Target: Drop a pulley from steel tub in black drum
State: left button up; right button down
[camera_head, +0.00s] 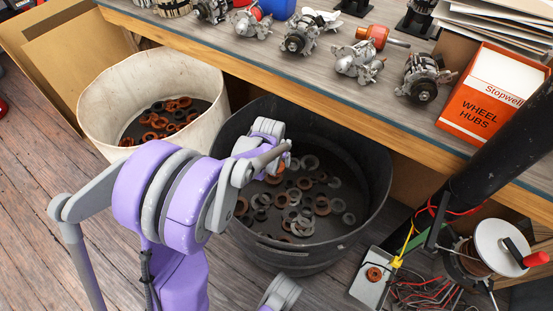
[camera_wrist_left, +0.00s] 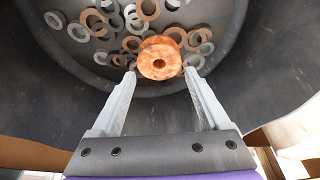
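The black drum (camera_head: 300,258) stands on the floor below the bench, with several grey and rusty rings on its bottom. My left gripper (camera_head: 282,150) is over the drum. In the left wrist view my left gripper (camera_wrist_left: 159,72) is open, its two fingers apart. An orange-copper pulley (camera_wrist_left: 159,58) is just beyond and between the fingertips, with small gaps on both sides, and looks nearer than the rings below. In the head view part of it seems to show under the gripper. A pale tub (camera_head: 95,100) at left holds several rusty and dark rings.
The bench (camera_head: 330,105) overhangs the back of both containers and carries several alternator parts and an orange-white box (camera_head: 490,95). A small metal tray (camera_head: 367,290) with a copper part, loose wires and a wire spool (camera_head: 497,245) lie right of the drum.

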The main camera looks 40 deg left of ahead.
pick_arm(q)
jog(key=shift+o, duration=1.3)
jog(key=p+v, duration=0.3)
jog(key=v, duration=0.8)
jog(key=shift+p, duration=0.35)
pick_arm(e)
jog(key=v, duration=0.2)
jog(key=w+v, duration=0.1)
jog(key=v, duration=0.1)
jog(key=shift+r, duration=0.15)
pick_arm(q)
jog(key=s+d+r+m+t+h, duration=0.15)
jog(key=s+d+m, duration=0.35)
jog(key=s+d, duration=1.2)
notch_tip(320, 180, up, 23)
jog(key=w+p, duration=0.1)
jog(key=p, duration=1.9)
jog(key=shift+w+t+p, duration=0.3)
jog(key=shift+t, duration=0.05)
pick_arm(e)
notch_tip(320, 180, up, 23)
jog(key=w+t, duration=0.1)
jog(key=shift+w+r, duration=0.2)
jog(key=shift+r, duration=0.05)
